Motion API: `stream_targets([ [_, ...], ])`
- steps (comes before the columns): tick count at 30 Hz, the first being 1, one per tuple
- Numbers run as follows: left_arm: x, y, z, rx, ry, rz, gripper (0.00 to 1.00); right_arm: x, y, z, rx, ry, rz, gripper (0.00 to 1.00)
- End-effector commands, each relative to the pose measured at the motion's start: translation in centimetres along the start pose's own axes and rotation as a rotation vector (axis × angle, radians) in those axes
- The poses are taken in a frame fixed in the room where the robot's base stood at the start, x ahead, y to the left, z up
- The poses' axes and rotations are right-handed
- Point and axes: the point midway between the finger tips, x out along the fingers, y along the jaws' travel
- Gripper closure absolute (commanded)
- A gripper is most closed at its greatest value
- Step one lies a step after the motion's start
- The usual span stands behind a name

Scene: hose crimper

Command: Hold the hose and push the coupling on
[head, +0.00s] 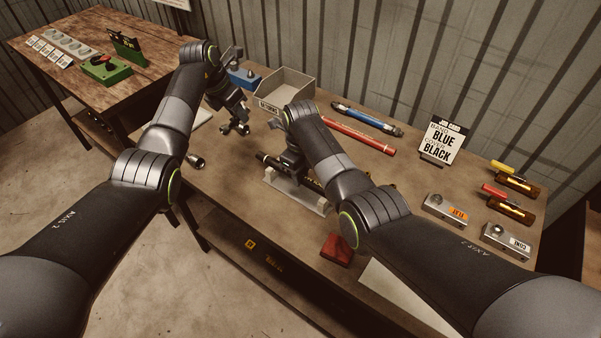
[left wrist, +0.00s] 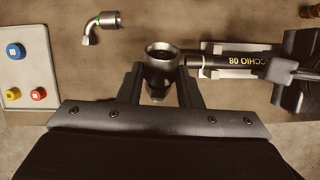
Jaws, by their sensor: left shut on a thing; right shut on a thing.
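My left gripper (left wrist: 160,88) is shut on a metal coupling (left wrist: 160,62), a short ringed cylinder, held above the bench. In the head view the coupling (head: 236,128) is up and left of the hose end.
An elbow fitting (head: 195,160) lies on the bench's left edge near a button panel (left wrist: 27,75). A grey bin (head: 285,92), blue hose (head: 367,121) and red hose (head: 357,135) lie behind. A job card (head: 441,140) and labelled blocks (head: 446,209) stand right. A red block (head: 337,249) is in front.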

Motion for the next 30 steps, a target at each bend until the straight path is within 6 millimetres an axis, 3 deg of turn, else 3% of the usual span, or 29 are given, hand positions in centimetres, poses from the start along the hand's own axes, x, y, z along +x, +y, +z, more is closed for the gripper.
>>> stream_targets([
  [19, 0.5, 0.0, 0.0, 0.046, 0.006, 0.006, 0.94, 0.0, 0.0, 0.0, 0.0, 0.0, -0.001, 1.0],
  [23, 1.7, 0.1, 0.0, 0.173, 0.02, 0.027, 0.94, 0.0, 0.0, 0.0, 0.0, 0.0, -0.001, 1.0],
  [30, 5.0, 0.7, -0.5, 0.55, 0.016, 0.12, 0.94, -0.1, 0.0, 0.0, 0.0, 0.0, -0.001, 1.0],
])
